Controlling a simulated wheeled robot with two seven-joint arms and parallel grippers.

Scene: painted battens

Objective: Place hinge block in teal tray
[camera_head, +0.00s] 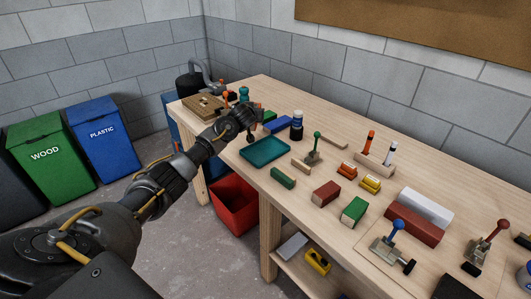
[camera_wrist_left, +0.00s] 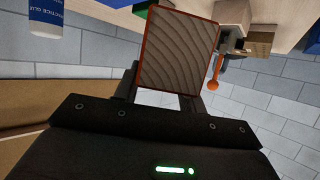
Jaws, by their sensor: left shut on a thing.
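The teal tray (camera_head: 265,151) lies near the left front edge of the workbench, and its visible inside is empty. My left gripper (camera_head: 243,118) is above the bench, just behind and left of the tray in the head view. It is shut on a block (camera_wrist_left: 180,50) with a wood-grain face and orange-red edges, seen close up in the left wrist view. The gripper mostly hides this block in the head view. I cannot tell from its face alone whether it is the hinge block. My right gripper is not in view.
A glue bottle (camera_head: 297,126) and a blue block (camera_head: 277,125) stand behind the tray. A red bin (camera_head: 234,204) stands below.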

